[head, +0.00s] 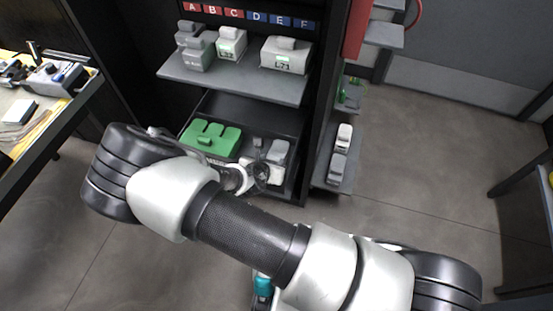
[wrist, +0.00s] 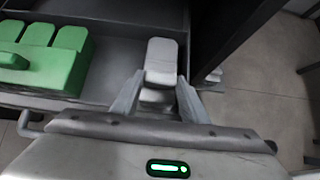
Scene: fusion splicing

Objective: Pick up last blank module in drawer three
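The open drawer (head: 254,125) is below the shelf. In its right part sits a light grey module (head: 278,151), the likely blank module, with whitish parts beside it that my gripper partly hides. In the wrist view the pale module (wrist: 162,52) lies just ahead, its near end between my fingers. My gripper (wrist: 157,100) is open, one finger on each side of that near end. Whether either finger touches it cannot be told. In the head view my gripper (head: 261,176) is low over the drawer's right front, small and partly hidden by my arm.
Green modules (head: 211,139) fill the drawer's left part; they also show in the wrist view (wrist: 48,55). The shelf (head: 232,84) above holds several grey modules under labels A to F. A side rack (head: 329,165) stands close right. A workbench (head: 62,113) is at left.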

